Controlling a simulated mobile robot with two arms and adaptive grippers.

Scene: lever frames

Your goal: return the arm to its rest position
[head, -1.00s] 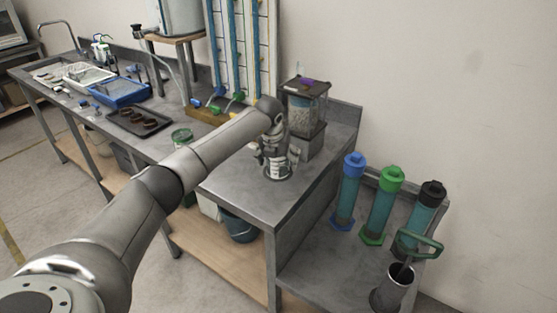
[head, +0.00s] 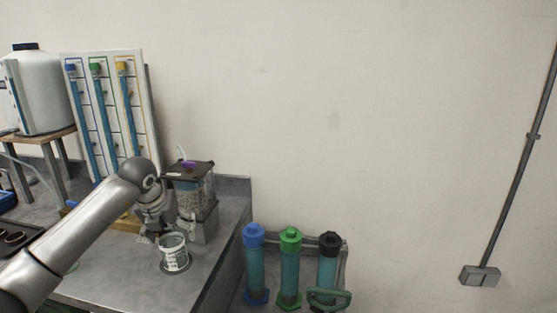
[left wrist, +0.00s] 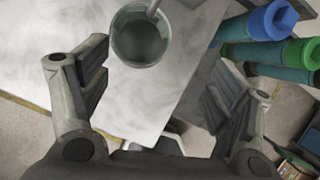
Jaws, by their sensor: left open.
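My left arm (head: 75,232) reaches in from the left over the grey counter. My right gripper is in neither view.
A dispenser with a clear hopper (head: 192,190) stands right behind the cup. Blue, green and black-capped cylinders (head: 289,268) stand on a lower shelf at the right. A rack of blue tubes (head: 110,110) and a white tank (head: 42,95) are behind.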

